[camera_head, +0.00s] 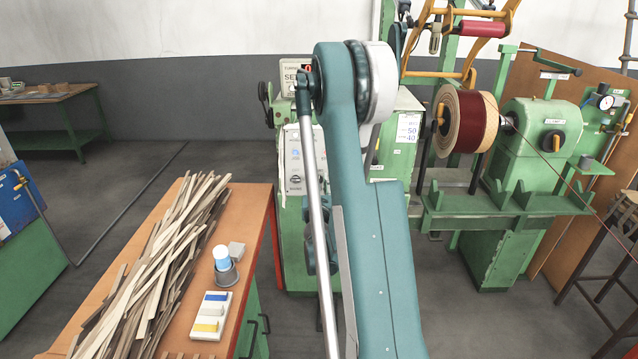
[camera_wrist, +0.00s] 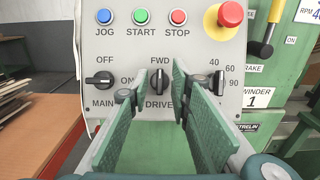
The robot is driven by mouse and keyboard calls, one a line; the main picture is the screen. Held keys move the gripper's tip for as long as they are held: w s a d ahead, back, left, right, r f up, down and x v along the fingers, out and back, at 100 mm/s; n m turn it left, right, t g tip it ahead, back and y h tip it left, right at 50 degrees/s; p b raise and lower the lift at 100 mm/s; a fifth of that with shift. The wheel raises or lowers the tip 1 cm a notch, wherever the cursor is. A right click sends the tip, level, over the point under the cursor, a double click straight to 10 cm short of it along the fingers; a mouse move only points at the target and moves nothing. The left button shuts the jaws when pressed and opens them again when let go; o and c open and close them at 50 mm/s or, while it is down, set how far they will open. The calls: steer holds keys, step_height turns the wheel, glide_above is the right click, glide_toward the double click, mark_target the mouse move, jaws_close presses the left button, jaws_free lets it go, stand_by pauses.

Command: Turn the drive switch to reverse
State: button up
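In the wrist view, the drive switch (camera_wrist: 158,82) is a black rotary knob on a light grey control panel. Its handle stands roughly upright, under the FWD label and above the DRIVE label. The label on the switch's right side is hidden by my right finger. My gripper (camera_wrist: 158,101) is open, with one green finger pad on each side of the switch. A gap shows between each finger and the knob; I cannot tell how far the tips are from the panel. In the head view, my arm hides the gripper and the switch.
The main switch (camera_wrist: 99,79) is left of the drive switch, and a speed selector is partly behind my right finger. Above are blue, green and red buttons and a red emergency stop (camera_wrist: 230,14). A yellow-handled brake lever (camera_wrist: 262,47) stands to the right.

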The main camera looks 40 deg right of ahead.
steer(key=shift+w+d, duration=0.45)
steer(key=shift+w, duration=0.05)
jaws_close()
steer(key=shift+w+a+m, duration=0.1)
steer(key=shift+m, duration=0.4)
steer(key=m+g, duration=0.2)
steer(key=m, duration=0.4)
steer(key=m+g, duration=0.3)
steer(key=m, duration=0.4)
steer(key=m+g, duration=0.2)
steer(key=m, duration=0.5)
steer(key=shift+r+g, duration=0.15)
steer(key=shift+g, duration=0.15)
steer(key=shift+p, duration=0.3)
